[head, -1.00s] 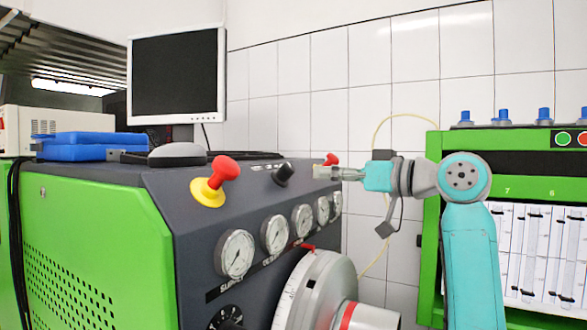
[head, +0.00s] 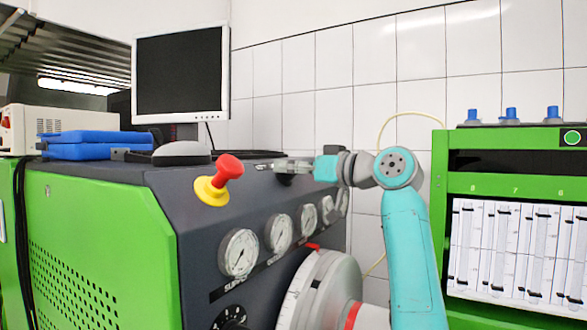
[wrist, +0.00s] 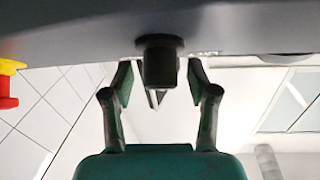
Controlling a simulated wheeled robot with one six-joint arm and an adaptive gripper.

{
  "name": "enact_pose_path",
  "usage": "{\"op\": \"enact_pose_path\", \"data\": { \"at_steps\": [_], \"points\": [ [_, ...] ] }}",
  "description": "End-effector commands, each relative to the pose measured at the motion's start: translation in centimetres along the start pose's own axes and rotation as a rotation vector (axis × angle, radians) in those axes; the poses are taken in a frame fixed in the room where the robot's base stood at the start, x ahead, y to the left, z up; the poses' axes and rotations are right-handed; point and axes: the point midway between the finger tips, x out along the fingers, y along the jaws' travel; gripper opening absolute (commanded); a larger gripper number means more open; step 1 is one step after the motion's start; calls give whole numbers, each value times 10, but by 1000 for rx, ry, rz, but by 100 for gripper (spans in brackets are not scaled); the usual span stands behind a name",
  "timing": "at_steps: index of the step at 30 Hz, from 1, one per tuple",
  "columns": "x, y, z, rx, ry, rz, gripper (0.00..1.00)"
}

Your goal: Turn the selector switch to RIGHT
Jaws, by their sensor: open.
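The selector switch, a black knob on the dark sloped panel, is mostly hidden behind my gripper in the head view, with a dark bit (head: 285,179) showing under the fingers. In the wrist view the black knob (wrist: 160,66) stands out from the panel, between the two fingers. My gripper (head: 277,165) is at the knob. It is open, with a finger on each side of the knob and a visible gap to each in the wrist view (wrist: 160,82). The knob's pointer and its position labels cannot be read.
A red and yellow emergency stop (head: 227,168) sits left of my gripper; it also shows in the wrist view (wrist: 8,94). Gauges (head: 238,252) line the panel below. A monitor (head: 181,75) stands behind, and a green cabinet (head: 439,190) is at right.

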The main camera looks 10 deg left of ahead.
Motion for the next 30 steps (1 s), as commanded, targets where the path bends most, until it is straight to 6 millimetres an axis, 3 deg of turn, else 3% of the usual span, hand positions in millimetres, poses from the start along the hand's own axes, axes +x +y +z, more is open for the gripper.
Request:
{"op": "enact_pose_path", "data": {
  "at_steps": [6, 13, 30],
  "points": [
    [0, 0, 0, 0, 0, 0, 59],
    [0, 0, 0, 0, 0, 0, 1],
    [0, -1, 1, 116, -2, 120, 0]
  ]
}}
